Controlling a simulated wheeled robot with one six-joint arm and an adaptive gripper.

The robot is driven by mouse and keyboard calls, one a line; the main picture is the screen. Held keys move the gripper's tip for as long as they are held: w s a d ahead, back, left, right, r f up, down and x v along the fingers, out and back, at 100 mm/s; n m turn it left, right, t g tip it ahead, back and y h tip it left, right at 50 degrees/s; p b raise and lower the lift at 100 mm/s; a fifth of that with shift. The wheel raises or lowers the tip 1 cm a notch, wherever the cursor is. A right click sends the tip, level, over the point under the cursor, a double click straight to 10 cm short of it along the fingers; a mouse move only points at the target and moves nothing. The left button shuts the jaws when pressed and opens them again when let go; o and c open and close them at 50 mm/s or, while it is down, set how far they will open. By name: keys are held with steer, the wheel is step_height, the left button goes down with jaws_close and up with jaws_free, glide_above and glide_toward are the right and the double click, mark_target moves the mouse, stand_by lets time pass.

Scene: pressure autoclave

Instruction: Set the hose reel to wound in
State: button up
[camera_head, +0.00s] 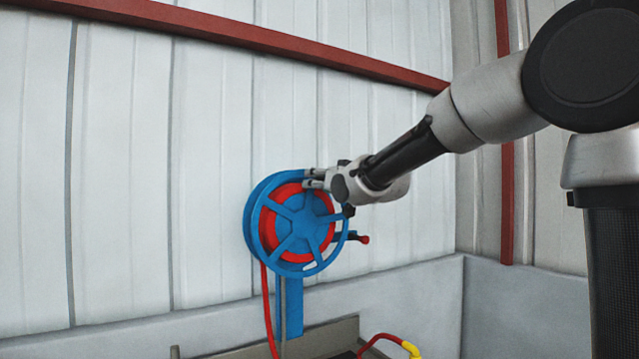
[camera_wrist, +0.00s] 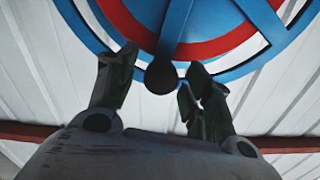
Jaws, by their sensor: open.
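The hose reel (camera_head: 297,225) is a blue spoked wheel with red hose wound on it, mounted on the wall on a blue post (camera_head: 294,308). My gripper (camera_head: 310,180) is at the reel's upper right rim in the head view. In the wrist view my gripper (camera_wrist: 162,62) is open, with a dark round knob (camera_wrist: 160,77) between its fingers. I cannot tell whether the fingers touch the knob. The reel's red and blue rim (camera_wrist: 215,50) shows behind it. A small red-tipped lever (camera_head: 363,239) sticks out at the reel's right side, below my gripper.
Red hose (camera_head: 267,310) hangs down from the reel's left. A grey ledge (camera_head: 400,300) runs along the wall's foot. A red hose with a yellow end (camera_head: 411,349) lies at the bottom. Red beams (camera_head: 250,35) cross the white corrugated wall. Left of the reel is clear.

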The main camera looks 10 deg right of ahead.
steer(key=shift+w+a, duration=0.1)
steer(key=shift+w, duration=0.2)
jaws_close()
